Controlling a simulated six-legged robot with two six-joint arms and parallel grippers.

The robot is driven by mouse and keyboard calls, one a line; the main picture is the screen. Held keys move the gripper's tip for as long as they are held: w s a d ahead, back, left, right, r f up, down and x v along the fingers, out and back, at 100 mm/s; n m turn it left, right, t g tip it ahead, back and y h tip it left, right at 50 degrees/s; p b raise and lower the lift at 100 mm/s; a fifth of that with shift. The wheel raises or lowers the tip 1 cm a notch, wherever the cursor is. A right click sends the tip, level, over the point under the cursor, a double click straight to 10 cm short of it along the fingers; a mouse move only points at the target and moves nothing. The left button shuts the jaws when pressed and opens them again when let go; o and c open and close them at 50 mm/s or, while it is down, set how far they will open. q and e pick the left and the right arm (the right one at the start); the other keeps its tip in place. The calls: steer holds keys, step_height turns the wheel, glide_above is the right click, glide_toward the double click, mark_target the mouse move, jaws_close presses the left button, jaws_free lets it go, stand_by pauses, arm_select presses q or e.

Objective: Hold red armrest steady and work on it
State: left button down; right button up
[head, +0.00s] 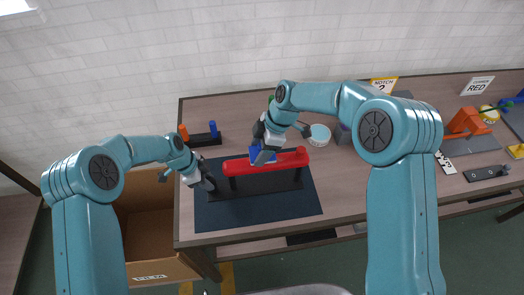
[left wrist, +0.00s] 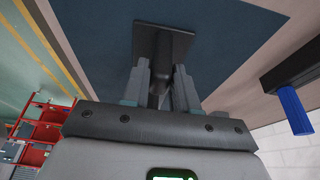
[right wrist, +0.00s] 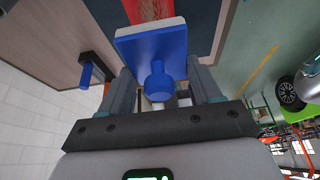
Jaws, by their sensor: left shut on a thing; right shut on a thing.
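The red armrest (head: 290,160) lies lengthwise on a black stand (head: 270,185) over a dark mat (head: 230,217). My left gripper (head: 207,184) is at the stand's left end, shut on a black handle (left wrist: 158,68) with a flat plate (left wrist: 168,38) beyond it. My right gripper (head: 262,150) is above the armrest's middle. It is shut on the knob of a blue block (right wrist: 155,45) with a pale pad along its edge. The block is at the armrest's top; the red surface (right wrist: 147,10) shows just beyond it. Whether the pad touches is hard to tell.
A black rack (head: 205,139) with orange and blue pegs stands behind the mat. A white round tub (head: 319,135) stands behind right. An open cardboard box (head: 150,225) is left of the table. An orange part (head: 467,122) and signs are far right.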

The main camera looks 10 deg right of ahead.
mark_target(278, 158)
steer(key=shift+f, duration=1.1)
stand_by(0.5)
steer(key=shift+d, duration=3.55)
steer(key=shift+a+f, duration=0.15)
steer(key=shift+a, duration=3.45)
steer(key=shift+s, duration=0.1)
steer(key=shift+r, duration=1.55)
steer(key=shift+d, duration=0.1)
